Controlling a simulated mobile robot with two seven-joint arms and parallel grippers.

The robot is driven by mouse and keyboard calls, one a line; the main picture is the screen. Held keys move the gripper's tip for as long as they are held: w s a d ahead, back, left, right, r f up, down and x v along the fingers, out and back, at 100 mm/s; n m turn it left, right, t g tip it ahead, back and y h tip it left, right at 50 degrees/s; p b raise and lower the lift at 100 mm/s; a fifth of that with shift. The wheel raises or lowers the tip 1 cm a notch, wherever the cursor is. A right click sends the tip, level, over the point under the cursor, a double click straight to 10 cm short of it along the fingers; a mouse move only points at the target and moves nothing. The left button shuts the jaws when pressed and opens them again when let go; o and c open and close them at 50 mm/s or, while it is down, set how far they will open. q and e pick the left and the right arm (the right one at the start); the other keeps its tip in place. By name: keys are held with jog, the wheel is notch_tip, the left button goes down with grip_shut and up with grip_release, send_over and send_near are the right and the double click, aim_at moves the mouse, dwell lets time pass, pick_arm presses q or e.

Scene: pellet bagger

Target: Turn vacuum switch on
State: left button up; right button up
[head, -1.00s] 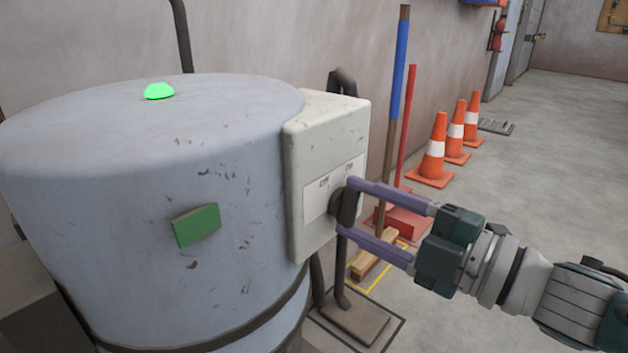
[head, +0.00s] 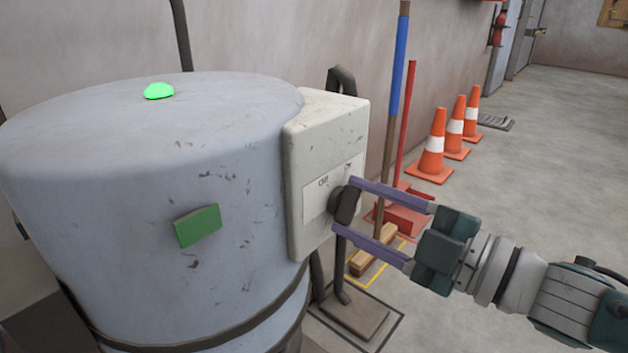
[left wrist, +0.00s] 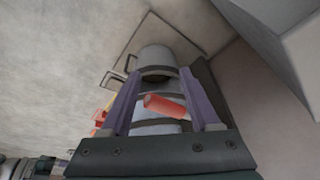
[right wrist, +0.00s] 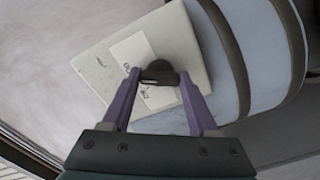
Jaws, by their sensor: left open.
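The vacuum switch (head: 346,205) is a dark rotary knob with a bar handle on the pale control box (head: 325,140). The box is fixed to the side of a grey drum (head: 110,210), and its white plate carries small labels too blurred to read surely. My right gripper (head: 344,207) has its two purple fingers spread around the knob, one at each end of the bar. In the right wrist view the knob (right wrist: 160,73) sits between the fingertips; firm contact cannot be told. My left gripper (left wrist: 160,73) shows only in the left wrist view, open and empty.
A green lamp (head: 159,91) glows on the drum top, and a green plate (head: 197,226) is on its side. Blue (head: 400,65) and red (head: 405,120) poles stand by the wall, with orange cones (head: 432,150) behind.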

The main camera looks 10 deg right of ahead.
jog(key=o, duration=0.5)
jog(key=shift+c, duration=0.2)
jog(key=p+v, duration=0.2)
jog(key=v, duration=0.8)
jog(key=shift+r+p, duration=0.1)
jog(key=shift+p, duration=0.25)
